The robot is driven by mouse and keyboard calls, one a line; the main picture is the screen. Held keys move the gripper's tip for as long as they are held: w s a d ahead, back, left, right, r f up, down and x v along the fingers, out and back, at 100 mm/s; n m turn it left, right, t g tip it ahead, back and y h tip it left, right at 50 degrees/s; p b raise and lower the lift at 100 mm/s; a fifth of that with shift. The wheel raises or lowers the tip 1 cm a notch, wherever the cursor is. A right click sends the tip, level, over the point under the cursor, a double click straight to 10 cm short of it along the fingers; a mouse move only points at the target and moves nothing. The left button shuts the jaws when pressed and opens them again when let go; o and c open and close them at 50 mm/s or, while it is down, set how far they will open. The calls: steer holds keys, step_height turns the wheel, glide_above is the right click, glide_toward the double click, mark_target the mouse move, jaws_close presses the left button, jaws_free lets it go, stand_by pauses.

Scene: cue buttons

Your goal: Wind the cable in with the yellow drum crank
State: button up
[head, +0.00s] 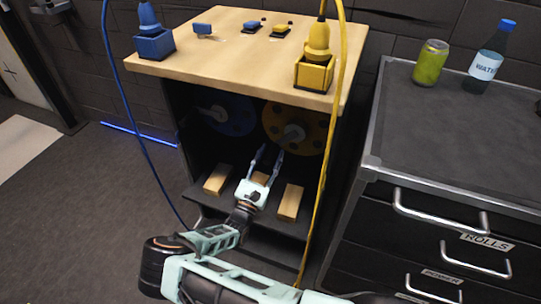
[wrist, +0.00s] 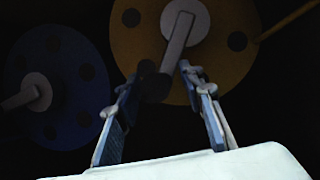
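The yellow drum (head: 310,142) sits inside the dark cabinet under the wooden top, right of the blue drum (head: 236,122). In the wrist view the yellow drum (wrist: 225,45) has a pale hub and a grey crank arm (wrist: 178,42) pointing down and slightly left to a dark knob (wrist: 153,87). My gripper (head: 268,155) reaches into the cabinet below the drums. In the wrist view my gripper (wrist: 160,80) is open, with the knob appearing between its fingertips; I cannot tell whether they touch it. The yellow cable (head: 329,150) hangs down the cabinet's right front.
Wooden blocks (head: 289,202) lie on the low shelf around my wrist. A blue cable (head: 129,105) hangs at the left. A yellow socket box (head: 314,74) and blue box (head: 153,43) stand on the wooden top (head: 230,60). A drawer cabinet (head: 450,130) stands at right.

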steer(key=shift+c, duration=0.7)
jaws_close()
steer(key=shift+a, duration=0.1)
step_height(320, 180, up, 12)
steer(key=a+m+g+h+p, duration=0.1)
steer(key=m+g+h+p, duration=0.2)
steer(key=m, duration=1.6)
steer(key=g+p, duration=0.2)
steer(key=g, duration=0.2)
steer(key=shift+w+a+r, duration=0.15)
steer(key=shift+w+r, duration=0.1)
steer(key=shift+w, duration=0.15)
steer(key=shift+r, duration=0.1)
